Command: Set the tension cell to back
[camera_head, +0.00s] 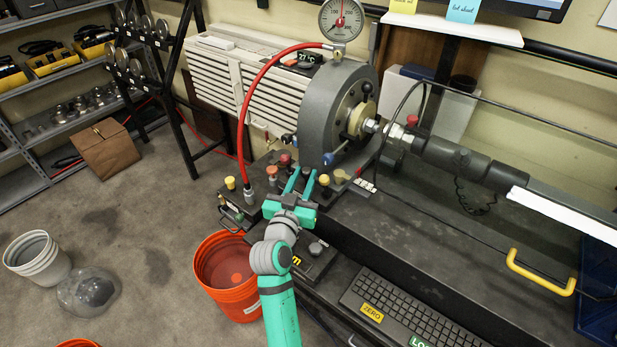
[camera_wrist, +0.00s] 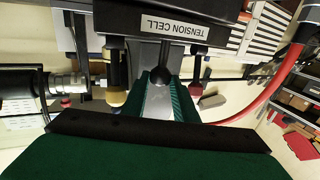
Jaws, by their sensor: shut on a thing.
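The tension cell's label (camera_wrist: 168,28) reads upside down on a dark housing in the wrist view. A dark lever with a round black knob (camera_wrist: 160,75) stands out below the label. My gripper (camera_wrist: 162,84) is shut on this knob, with a green finger on each side of it. In the head view my teal gripper (camera_head: 299,183) reaches in among the coloured knobs in front of the big grey ring housing (camera_head: 318,115). The knob is hidden there between the fingers. I cannot tell which way the lever is set.
A yellow knob (camera_wrist: 117,97) stands close to the fingers in the wrist view. Other knobs, including a yellow one (camera_head: 230,183), crowd the bench. A red hose (camera_head: 243,110) arches to the dial gauge (camera_head: 341,20). An orange bucket (camera_head: 222,265) stands by the bench.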

